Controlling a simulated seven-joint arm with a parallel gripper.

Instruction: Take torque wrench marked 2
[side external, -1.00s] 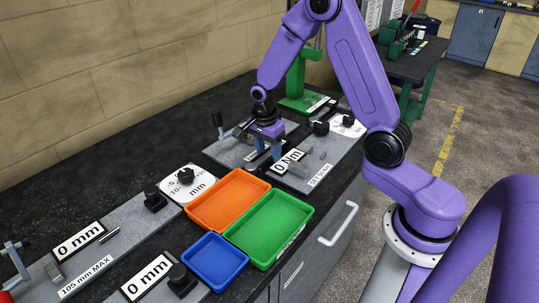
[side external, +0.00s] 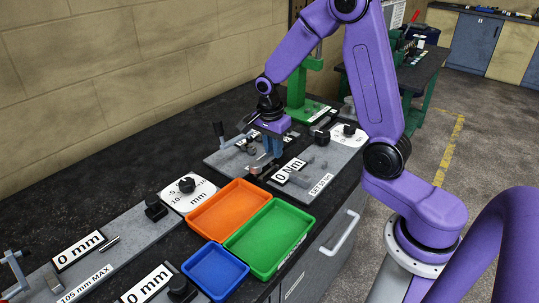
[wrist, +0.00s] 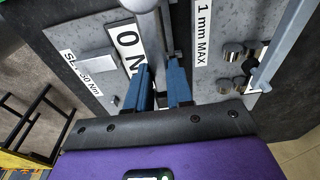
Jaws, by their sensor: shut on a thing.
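My gripper (side external: 271,152) is above the grey test plates at the back of the bench, with its blue fingers pointing down. The wrist view shows its two fingers (wrist: 160,85) shut on a grey metal rod-like tool, which I take to be the torque wrench (wrist: 148,22). Its thicker part runs to the top edge, and its lower part is hidden between the fingers. No number 2 can be read on it. The 0 Nm display (side external: 289,170) is just to the right of the fingers, on the plate marked SET 50 Nm (side external: 318,186).
Orange (side external: 229,208), green (side external: 268,238) and blue (side external: 215,270) trays stand empty in front. A round mm dial (side external: 187,192) is left of them. A green press (side external: 296,90) stands behind my gripper.

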